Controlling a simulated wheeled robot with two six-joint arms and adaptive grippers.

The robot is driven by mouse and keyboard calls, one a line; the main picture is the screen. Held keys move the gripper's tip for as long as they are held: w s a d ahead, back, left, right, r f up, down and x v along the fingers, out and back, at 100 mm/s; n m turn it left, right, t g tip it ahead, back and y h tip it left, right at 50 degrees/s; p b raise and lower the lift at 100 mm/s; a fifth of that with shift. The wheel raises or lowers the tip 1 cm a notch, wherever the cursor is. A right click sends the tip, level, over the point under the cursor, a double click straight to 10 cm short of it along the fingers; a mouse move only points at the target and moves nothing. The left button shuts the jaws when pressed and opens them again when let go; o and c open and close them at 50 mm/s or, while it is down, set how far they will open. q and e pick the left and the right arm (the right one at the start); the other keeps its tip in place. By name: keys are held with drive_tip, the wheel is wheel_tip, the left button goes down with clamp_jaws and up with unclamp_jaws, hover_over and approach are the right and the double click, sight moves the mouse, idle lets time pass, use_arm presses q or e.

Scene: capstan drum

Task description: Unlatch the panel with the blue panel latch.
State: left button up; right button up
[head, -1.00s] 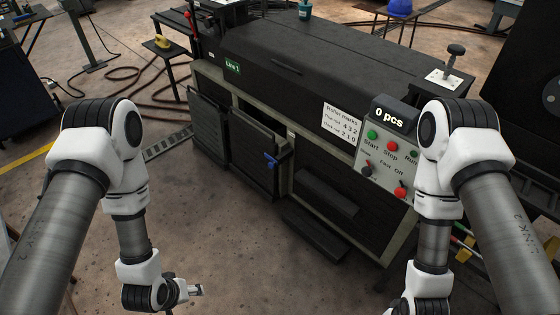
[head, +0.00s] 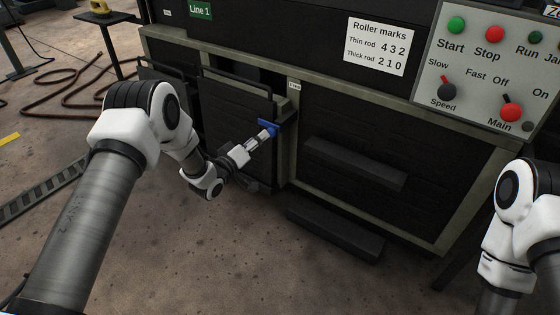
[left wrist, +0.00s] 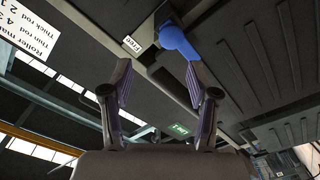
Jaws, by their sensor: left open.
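The blue panel latch (head: 271,127) sits at the right edge of a dark panel (head: 236,108) low on the machine's front. It also shows in the left wrist view (left wrist: 178,42) as a rounded blue handle. My left gripper (head: 260,137) is at the latch in the head view. In the left wrist view its two fingers (left wrist: 158,66) are spread, with the latch's end just beyond the tips and closer to the right finger. I cannot tell whether they touch. My right gripper is out of frame.
A "Free" label (left wrist: 133,44) is beside the latch. A dark step (head: 335,228) juts out low to the right. The control panel (head: 487,70) is at upper right. A hose (head: 75,85) lies on the floor at left. Floor in front is clear.

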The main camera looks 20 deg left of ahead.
sight(270, 134)
use_arm(q)
drive_tip(key=w+b, duration=0.1)
drive_tip(key=w, duration=0.1)
drive_tip(key=w+d+f+b, duration=0.1)
drive_tip(key=w+b, duration=0.1)
drive_tip(key=w, duration=0.1)
drive_tip(key=w+d+f+b, duration=0.1)
drive_tip(key=w+b, duration=0.1)
drive_tip(key=shift+w+d, duration=0.15)
drive_tip(key=shift+w, duration=0.05)
clamp_jaws()
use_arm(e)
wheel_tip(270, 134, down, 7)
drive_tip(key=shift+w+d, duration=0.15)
